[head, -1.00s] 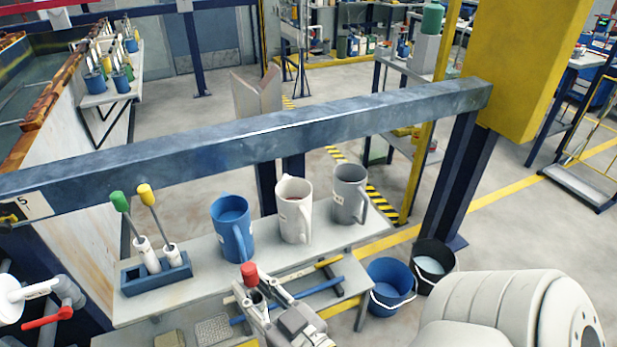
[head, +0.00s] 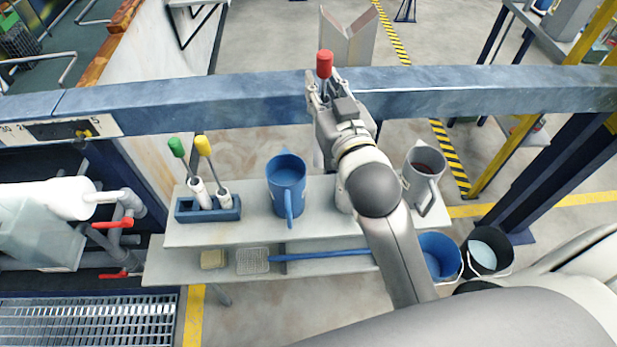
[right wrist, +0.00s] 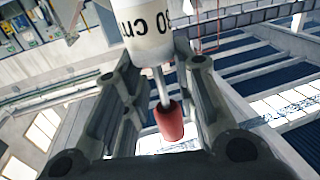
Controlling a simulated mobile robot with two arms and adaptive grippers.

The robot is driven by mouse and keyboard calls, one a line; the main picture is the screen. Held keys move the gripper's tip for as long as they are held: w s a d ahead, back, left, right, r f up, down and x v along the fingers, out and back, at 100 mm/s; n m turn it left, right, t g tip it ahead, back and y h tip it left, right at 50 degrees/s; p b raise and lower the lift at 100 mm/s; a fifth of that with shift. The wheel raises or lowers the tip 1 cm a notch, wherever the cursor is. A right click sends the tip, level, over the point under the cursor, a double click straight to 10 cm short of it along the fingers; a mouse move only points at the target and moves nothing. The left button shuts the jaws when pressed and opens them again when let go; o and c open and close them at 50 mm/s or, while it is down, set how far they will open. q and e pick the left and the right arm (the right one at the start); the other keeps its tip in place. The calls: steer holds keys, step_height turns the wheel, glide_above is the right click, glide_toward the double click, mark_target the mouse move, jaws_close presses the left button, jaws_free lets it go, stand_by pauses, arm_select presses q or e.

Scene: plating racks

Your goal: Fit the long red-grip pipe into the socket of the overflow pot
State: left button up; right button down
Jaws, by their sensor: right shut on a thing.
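The long red-grip pipe is held upright in my right gripper (head: 322,92), its red grip (head: 325,64) showing above the fingers, in front of the blue-grey beam. In the right wrist view the red grip (right wrist: 168,121), a thin metal rod and the pipe's white printed body (right wrist: 150,36) show between the fingers. A blue pot (head: 286,172) and a grey pot (head: 425,160) stand on the shelf, either side of my right arm. A white pot (head: 343,196) is mostly hidden behind that arm. I cannot tell which is the overflow pot, nor see a socket. My left gripper is out of view.
A blue rack (head: 208,212) on the shelf holds a green-grip and a yellow-grip pipe. The beam (head: 230,100) runs behind the pots. A blue bar (head: 320,253) lies on the lower shelf. Two buckets stand to the right. Valves with red handles (head: 112,224) are at left.

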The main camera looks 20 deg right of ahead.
steer(key=f+b, duration=0.1)
steer(key=f, duration=1.1)
steer(key=shift+s+f, duration=0.15)
steer(key=shift+s, duration=0.05)
steer(key=shift+f, duration=0.6)
step_height(320, 180, down, 3)
steer(key=shift+f+b, duration=0.15)
steer(key=shift+b, duration=0.3)
steer(key=shift+f, duration=0.2)
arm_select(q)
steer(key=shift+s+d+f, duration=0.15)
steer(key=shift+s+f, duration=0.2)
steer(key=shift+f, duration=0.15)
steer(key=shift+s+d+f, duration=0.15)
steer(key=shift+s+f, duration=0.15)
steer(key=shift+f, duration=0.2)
